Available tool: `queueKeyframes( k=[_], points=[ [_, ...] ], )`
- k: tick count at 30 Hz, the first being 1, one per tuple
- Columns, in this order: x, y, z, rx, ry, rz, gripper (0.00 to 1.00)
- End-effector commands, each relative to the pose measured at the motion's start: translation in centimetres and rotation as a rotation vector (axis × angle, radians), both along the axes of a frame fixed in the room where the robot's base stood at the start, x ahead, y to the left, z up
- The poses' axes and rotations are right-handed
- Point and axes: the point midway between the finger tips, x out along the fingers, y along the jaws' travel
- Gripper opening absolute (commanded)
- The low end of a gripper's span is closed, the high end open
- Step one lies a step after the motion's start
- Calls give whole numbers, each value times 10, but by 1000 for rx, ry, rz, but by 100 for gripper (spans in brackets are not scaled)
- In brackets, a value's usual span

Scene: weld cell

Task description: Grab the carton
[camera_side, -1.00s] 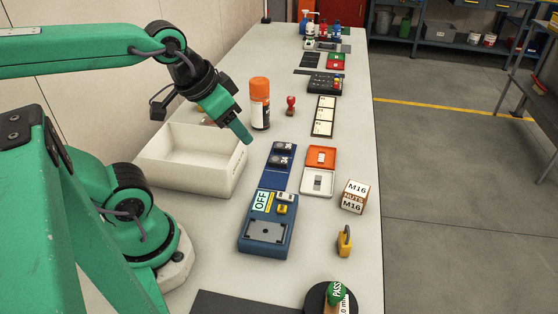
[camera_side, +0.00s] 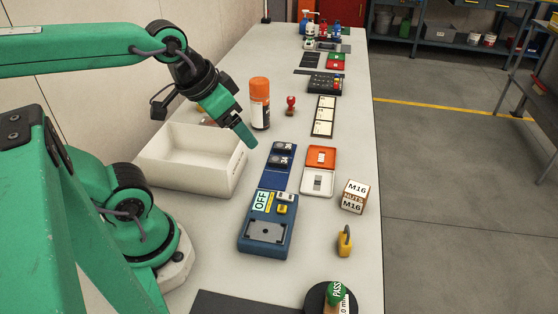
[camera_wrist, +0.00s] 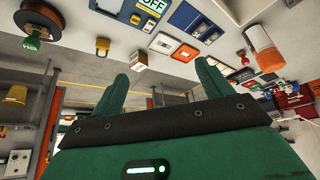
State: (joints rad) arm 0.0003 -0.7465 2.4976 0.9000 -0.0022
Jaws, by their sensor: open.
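The carton (camera_side: 355,196) is a small white and brown box marked "M16 NUTS". It stands on the bench near the right edge, and in the wrist view the carton (camera_wrist: 141,61) shows near the fingertips, in the background. My gripper (camera_side: 247,136) is in the air above the bench, between the white bin and the blue tray, well left of the carton. In the wrist view my gripper (camera_wrist: 162,72) has its two green fingers spread with nothing between them.
An open white bin (camera_side: 243,170) stands left. A blue OFF device (camera_side: 265,246), an orange and white case (camera_side: 318,182) and a yellow padlock (camera_side: 344,241) lie around the carton. An orange-capped can (camera_side: 260,103) stands behind my gripper.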

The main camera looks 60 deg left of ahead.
Motion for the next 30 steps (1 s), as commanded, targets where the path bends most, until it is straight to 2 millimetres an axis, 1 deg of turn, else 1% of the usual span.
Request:
queueKeyframes(
  k=[5, 11, 20, 26, 30],
  points=[
    [8, -2, 2, -9, 16, 11, 78],
    [30, -7, 4, -35, 59, 46, 78],
    [80, -20, 1, -79, 147, 123, 78],
    [114, -31, -10, -101, 205, 178, 78],
    [137, -40, -22, -112, 247, 218, 78]
  ],
)
